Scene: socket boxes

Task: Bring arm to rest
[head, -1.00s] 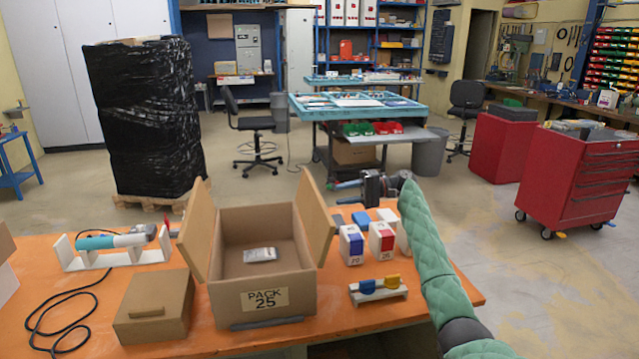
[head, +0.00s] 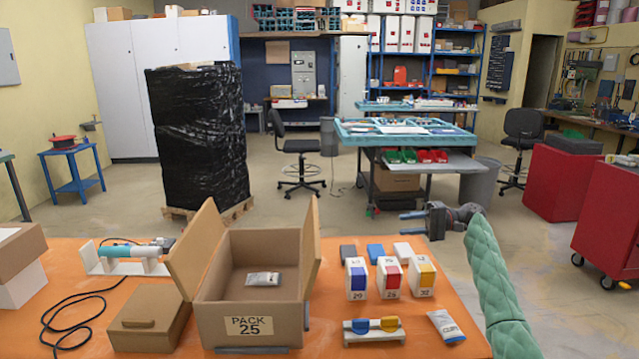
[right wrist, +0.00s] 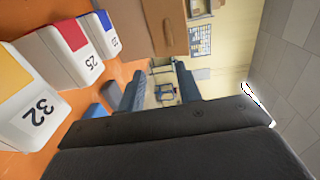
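My right arm comes in at the right edge of the table in the head view. Its gripper (head: 408,225) is held in the air beyond the table's back right part, with its fingers pointing left. In the right wrist view the two fingers (right wrist: 158,90) stand apart with nothing between them. The white socket boxes with blue (head: 357,281), red (head: 390,279) and yellow (head: 422,278) labels stand below, untouched; they also show in the right wrist view. My left gripper is not in view.
An open carton marked PACK 25 (head: 249,328) holds a silver sachet (head: 263,279). Another sachet (head: 446,326) lies near my right arm. A small holder (head: 373,330) with blue and yellow pieces and a closed brown box (head: 149,318) are on the orange table (head: 100,290).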

